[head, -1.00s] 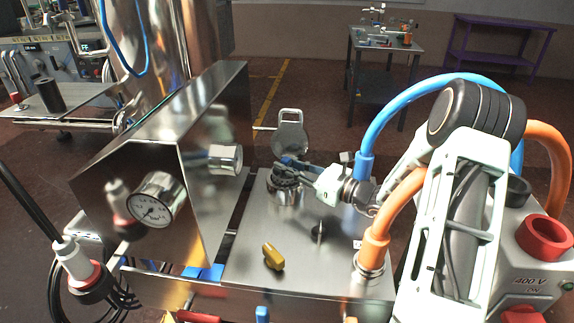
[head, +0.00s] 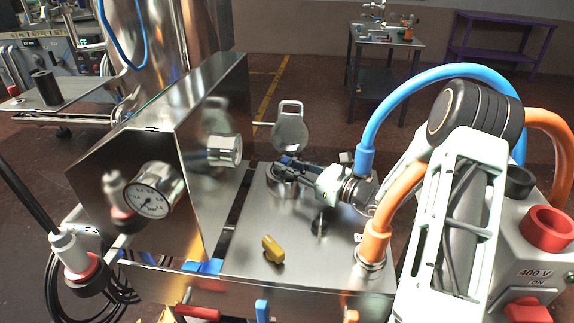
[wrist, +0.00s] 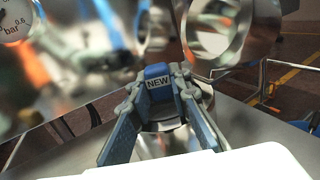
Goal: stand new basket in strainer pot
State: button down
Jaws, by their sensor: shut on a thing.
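My gripper (head: 286,163) is shut on the blue handle tag of the new basket. The tag reads "NEW" in the wrist view (wrist: 158,82), where it sits between my gripper's two fingers (wrist: 158,100). The strainer pot (head: 282,186) is a short metal cylinder on the steel bench top, directly under my fingertips in the head view. The basket's body is mostly hidden by the fingers and pot rim. I cannot tell how deep it sits. The pot's lid (head: 291,130) stands swung open behind the pot.
A steel housing with a pressure gauge (head: 152,193) stands left of the pot. A yellow handle (head: 272,250) and a small dark knob (head: 319,224) are on the bench top in front. Blue and orange hoses (head: 376,240) rise at right, close to my arm.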

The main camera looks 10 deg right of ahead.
jog(key=c, duration=1.7)
grip_release()
jog(key=v, duration=1.2)
jog(key=shift+a, duration=0.1)
